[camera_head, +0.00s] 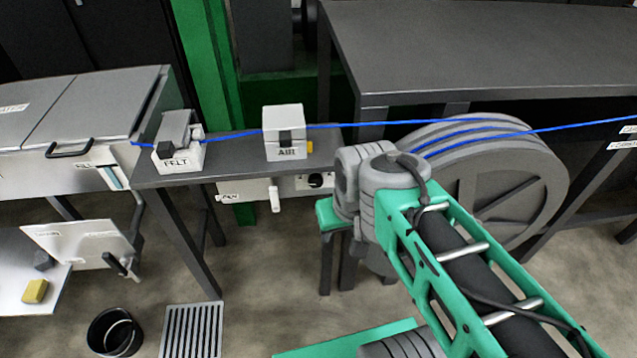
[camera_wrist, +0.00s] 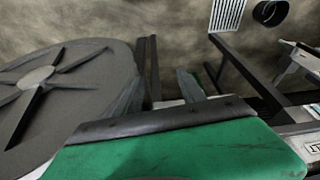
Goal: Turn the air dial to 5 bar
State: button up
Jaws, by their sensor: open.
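The air dial appears to be the small round black knob (camera_head: 316,180) on a pale panel under the small dark table. A white box marked AIR (camera_head: 284,145) stands on that table above it, with a yellow part on its right side. My gripper (camera_wrist: 158,90) shows in the wrist view as two grey fingertips, apart and with nothing seen between them, beyond a green body with a dark edge. In the head view my wrist is just right of the dial, and the fingertips cannot be made out. I cannot read the dial's setting.
A blue cable (camera_head: 375,123) runs over the table through the white FELT block (camera_head: 180,156) and the AIR box. A large grey reel (camera_head: 520,180) stands right of my wrist. A black bucket (camera_head: 115,335) and a floor grate (camera_head: 190,330) are at lower left.

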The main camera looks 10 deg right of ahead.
aim_at(316, 180)
jog(key=z, duration=0.05)
jog(key=k, duration=0.5)
jog(key=u, duration=1.55)
jog(key=i, duration=0.35)
jog(key=z, duration=0.1)
